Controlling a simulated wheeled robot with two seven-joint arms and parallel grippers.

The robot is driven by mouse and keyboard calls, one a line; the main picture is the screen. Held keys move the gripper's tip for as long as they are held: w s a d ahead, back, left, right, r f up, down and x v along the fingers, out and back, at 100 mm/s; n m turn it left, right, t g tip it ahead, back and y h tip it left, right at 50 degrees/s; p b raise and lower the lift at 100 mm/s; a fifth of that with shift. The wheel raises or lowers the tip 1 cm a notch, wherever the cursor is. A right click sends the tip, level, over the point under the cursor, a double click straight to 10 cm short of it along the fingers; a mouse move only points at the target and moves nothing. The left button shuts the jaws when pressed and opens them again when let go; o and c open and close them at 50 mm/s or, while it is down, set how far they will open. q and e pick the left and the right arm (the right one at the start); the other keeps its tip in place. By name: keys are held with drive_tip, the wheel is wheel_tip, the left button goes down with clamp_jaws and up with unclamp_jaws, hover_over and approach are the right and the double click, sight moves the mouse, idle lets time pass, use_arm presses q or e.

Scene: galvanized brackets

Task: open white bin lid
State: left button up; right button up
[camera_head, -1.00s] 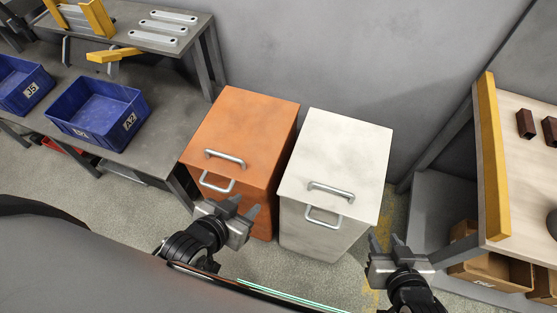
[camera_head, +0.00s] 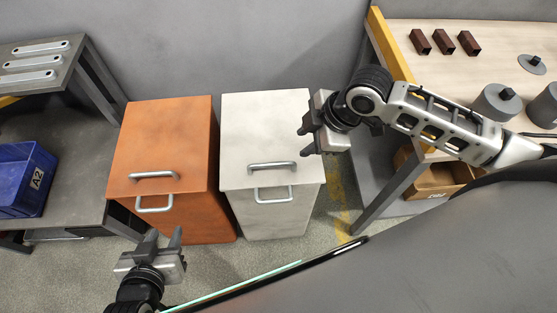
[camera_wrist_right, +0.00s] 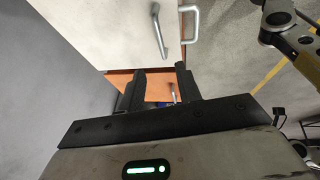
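The white bin (camera_head: 265,130) stands upright with its lid shut. A metal bar handle (camera_head: 273,167) is on the lid near the front edge, with another handle (camera_head: 274,196) on the front face below it. My right gripper (camera_head: 306,137) is open and empty, just right of the white lid, its fingers pointing left toward it. In the right wrist view the open fingers (camera_wrist_right: 161,84) show with the white lid (camera_wrist_right: 105,25) and lid handle (camera_wrist_right: 158,30) beyond. My left gripper (camera_head: 163,238) is open and empty, in front of and below the orange bin.
The orange bin (camera_head: 165,125) stands close to the left of the white bin, lid shut. A grey table with a blue crate (camera_head: 24,178) is at left. A workbench (camera_head: 470,65) with brown blocks and grey round parts is at right. Floor in front is clear.

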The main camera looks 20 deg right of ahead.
sight(275, 164)
drive_tip(key=b+x, duration=0.1)
drive_tip(key=x, duration=1.4)
drive_tip(key=shift+w+r, duration=0.1)
clamp_jaws()
